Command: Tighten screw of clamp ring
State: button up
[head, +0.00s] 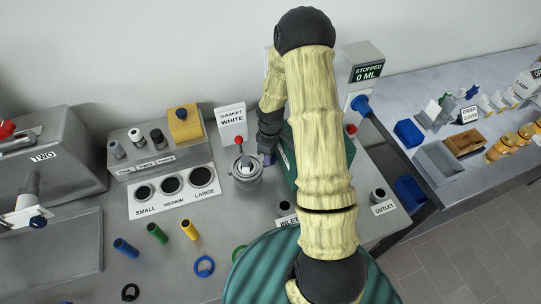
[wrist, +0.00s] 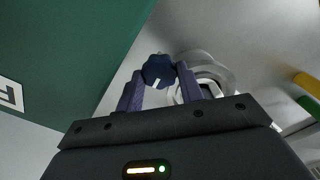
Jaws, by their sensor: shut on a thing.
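In the wrist view, my gripper (wrist: 160,84) has its two purple-grey fingers closed around a dark blue lobed knob (wrist: 157,68) with a white mark, which looks like the clamp ring's screw. The pale grey clamp ring (wrist: 220,72) lies just to the right of the knob, partly hidden by the right finger. In the head view, my gripper (head: 267,157) is beside a grey round housing (head: 246,180) with a red-tipped lever on top. The knob is largely hidden there by the fingers.
A green box (wrist: 60,45) stands close to the left of my gripper. A GASKET WHITE sign (head: 231,117) stands behind the housing. A screen (head: 367,72) reads STOPPED 0 ML.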

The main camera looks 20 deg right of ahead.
jog(key=shift+m+b, duration=0.35)
jog(key=shift+m, duration=0.65)
jog(key=o, duration=1)
jog(key=shift+r, duration=0.15)
notch_tip(320, 180, up, 17)
jog(key=b, duration=0.3)
jog(key=shift+r, duration=0.1)
